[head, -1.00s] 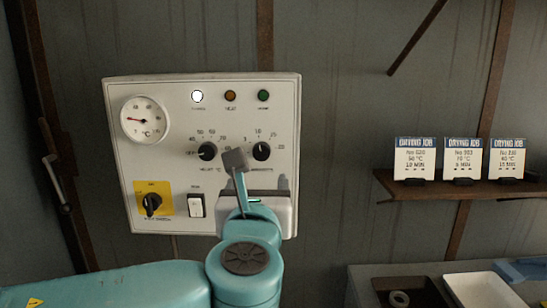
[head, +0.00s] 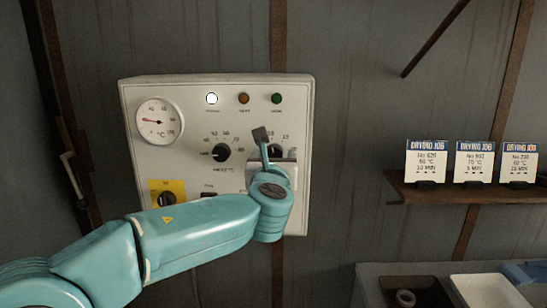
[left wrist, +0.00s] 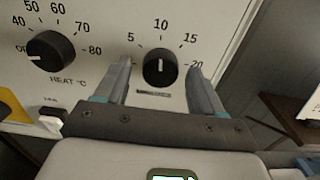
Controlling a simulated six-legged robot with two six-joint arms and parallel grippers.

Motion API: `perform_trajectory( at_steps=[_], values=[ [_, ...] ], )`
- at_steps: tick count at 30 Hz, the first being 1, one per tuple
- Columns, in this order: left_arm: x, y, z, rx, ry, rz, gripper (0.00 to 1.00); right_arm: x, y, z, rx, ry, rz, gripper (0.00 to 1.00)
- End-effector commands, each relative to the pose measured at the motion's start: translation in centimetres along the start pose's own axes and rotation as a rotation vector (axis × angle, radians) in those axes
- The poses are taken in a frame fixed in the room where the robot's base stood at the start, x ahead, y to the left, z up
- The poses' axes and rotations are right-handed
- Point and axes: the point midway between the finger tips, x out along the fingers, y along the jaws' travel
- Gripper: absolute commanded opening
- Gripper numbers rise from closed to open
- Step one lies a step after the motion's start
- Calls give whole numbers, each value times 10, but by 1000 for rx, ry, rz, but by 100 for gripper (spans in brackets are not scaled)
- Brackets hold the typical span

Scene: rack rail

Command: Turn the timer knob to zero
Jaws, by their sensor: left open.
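The timer knob (left wrist: 160,68) is black and round, with a white mark pointing up toward the 10 on its scale. In the head view the timer knob (head: 276,149) is partly hidden by my left gripper (head: 270,146). In the left wrist view my left gripper (left wrist: 161,67) is open, with one finger on each side of the knob. Small gaps show between the fingers and the knob. I cannot tell how far the fingertips are from the panel. My right gripper is in neither view.
The heat knob (head: 221,152) sits left of the timer knob on the white panel (head: 135,110), its mark toward OFF. A gauge (head: 159,121), lamps and a yellow switch plate (head: 158,187) share the panel. A shelf (head: 398,184) with cards stands to the right.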

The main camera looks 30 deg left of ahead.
Motion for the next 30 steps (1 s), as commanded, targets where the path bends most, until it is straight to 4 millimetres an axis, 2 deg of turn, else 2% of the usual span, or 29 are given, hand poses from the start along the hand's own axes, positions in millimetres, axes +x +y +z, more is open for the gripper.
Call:
perform_trajectory(
  at_steps=[2,3,8,20,30],
  values=[
    [0,0,0,0,0,0,68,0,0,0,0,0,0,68],
    [0,0,0,0,0,0,65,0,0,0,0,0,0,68],
    [0,0,0,0,0,0,13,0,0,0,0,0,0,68],
    [-1,0,-2,-54,-1,0,12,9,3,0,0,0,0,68],
    [-1,-1,-5,-304,-3,0,12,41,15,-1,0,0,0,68]
  ],
)
